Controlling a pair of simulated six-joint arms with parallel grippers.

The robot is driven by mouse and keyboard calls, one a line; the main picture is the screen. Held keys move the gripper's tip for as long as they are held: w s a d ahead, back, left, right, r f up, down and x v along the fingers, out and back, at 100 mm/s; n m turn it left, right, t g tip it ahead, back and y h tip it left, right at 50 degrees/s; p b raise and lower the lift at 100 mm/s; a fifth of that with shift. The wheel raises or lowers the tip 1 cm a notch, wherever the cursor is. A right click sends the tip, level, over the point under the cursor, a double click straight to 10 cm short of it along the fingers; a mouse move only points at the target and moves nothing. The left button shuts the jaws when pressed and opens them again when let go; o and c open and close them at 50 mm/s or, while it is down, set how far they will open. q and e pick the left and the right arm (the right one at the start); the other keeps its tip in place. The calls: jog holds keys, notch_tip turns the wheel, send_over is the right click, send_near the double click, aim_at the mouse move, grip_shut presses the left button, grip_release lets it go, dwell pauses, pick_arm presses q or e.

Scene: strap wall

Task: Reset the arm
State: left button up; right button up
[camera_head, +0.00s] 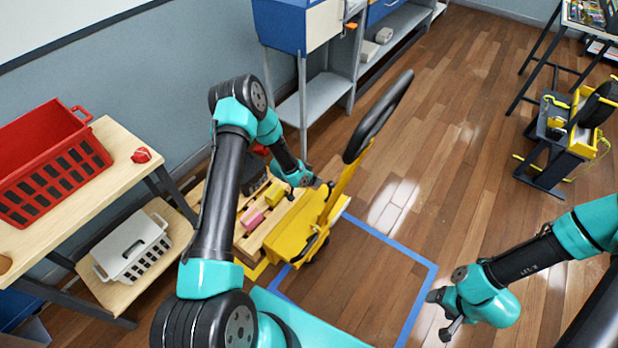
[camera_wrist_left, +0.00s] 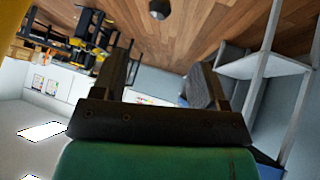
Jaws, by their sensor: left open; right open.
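My left arm rises from the bottom of the head view and bends over the yellow cart. My left gripper (camera_head: 322,184) is by the cart's upright, and whether it touches the cart I cannot tell. In the left wrist view its two fingers (camera_wrist_left: 165,80) stand apart with nothing between them. My right gripper (camera_head: 443,312) is at the lower right of the head view, over the wood floor near the blue tape line. It is open and empty.
The yellow cart (camera_head: 297,232) with a black handle (camera_head: 378,115) stands beside a wooden pallet (camera_head: 262,235) bearing small boxes. A red crate (camera_head: 52,160) sits on the left table, a white basket (camera_head: 130,247) below. Floor inside the blue tape (camera_head: 415,300) is clear.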

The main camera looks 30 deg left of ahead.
pick_arm(q)
jog(key=shift+v, duration=0.9)
jog(key=s+d+r+n+g, duration=0.1)
jog(key=s+d+r+g, duration=0.1)
jog(key=s, duration=0.7)
jog(key=s+d+r+n+g, duration=0.2)
jog(key=s+d, duration=0.3)
jog(key=s, duration=0.5)
jog(key=s+d+r+n+g, duration=0.2)
jog(key=s+d+r, duration=0.1)
jog(key=s, duration=0.6)
jog(key=shift+s+d+y, duration=0.3)
jog(key=shift+s+d, duration=0.1)
jog(key=shift+d, duration=0.35)
